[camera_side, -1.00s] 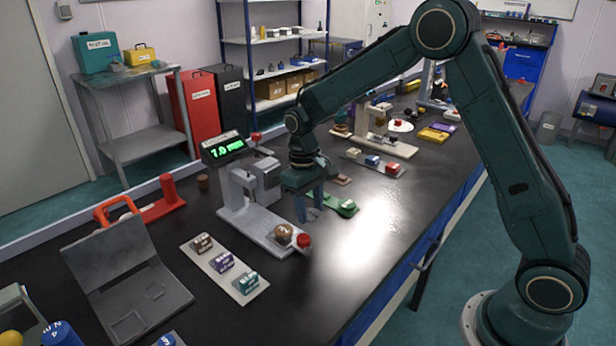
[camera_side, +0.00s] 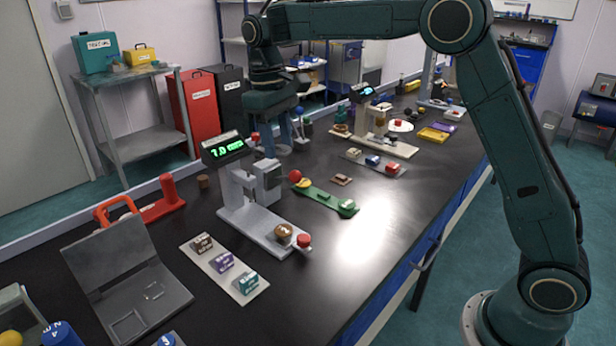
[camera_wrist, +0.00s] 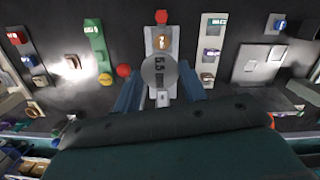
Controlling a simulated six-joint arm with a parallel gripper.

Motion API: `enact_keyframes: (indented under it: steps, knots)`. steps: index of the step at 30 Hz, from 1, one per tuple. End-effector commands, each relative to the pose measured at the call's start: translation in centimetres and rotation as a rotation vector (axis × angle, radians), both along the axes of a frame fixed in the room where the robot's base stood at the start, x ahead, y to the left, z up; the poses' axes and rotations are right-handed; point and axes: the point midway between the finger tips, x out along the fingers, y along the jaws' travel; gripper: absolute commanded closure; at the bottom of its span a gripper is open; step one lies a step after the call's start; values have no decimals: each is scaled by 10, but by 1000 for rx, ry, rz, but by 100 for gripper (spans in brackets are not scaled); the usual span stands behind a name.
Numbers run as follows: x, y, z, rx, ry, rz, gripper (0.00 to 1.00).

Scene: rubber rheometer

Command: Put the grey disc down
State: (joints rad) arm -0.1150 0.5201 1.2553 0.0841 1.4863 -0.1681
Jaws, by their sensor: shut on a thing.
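The grey disc (camera_wrist: 158,71) is between my two fingertips in the wrist view, with dark markings showing across its middle. My gripper (camera_side: 286,143) is shut on it, held up behind the grey instrument (camera_side: 265,222) in the side view. The disc cannot be made out in the side view. In the wrist view the disc overlaps the grey instrument's base (camera_wrist: 153,36), which lies beyond and below it.
A green strip (camera_side: 322,196) with a red ball (camera_side: 295,176) at its end lies right of the instrument. A white block holder (camera_side: 215,258) is at its left. A lit display (camera_side: 223,149) stands close by. Black bench (camera_side: 340,260) at the front is clear.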

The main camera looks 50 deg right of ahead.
Motion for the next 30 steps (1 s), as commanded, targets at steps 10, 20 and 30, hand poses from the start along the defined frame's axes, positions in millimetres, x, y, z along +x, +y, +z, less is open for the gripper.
enact_keyframes:
  steps: [10,20,30]
  knots:
    - [0,0,-13,-1,3,0,80]
    - [-1,0,-69,0,5,0,80]
    - [-1,0,-133,-1,5,0,80]
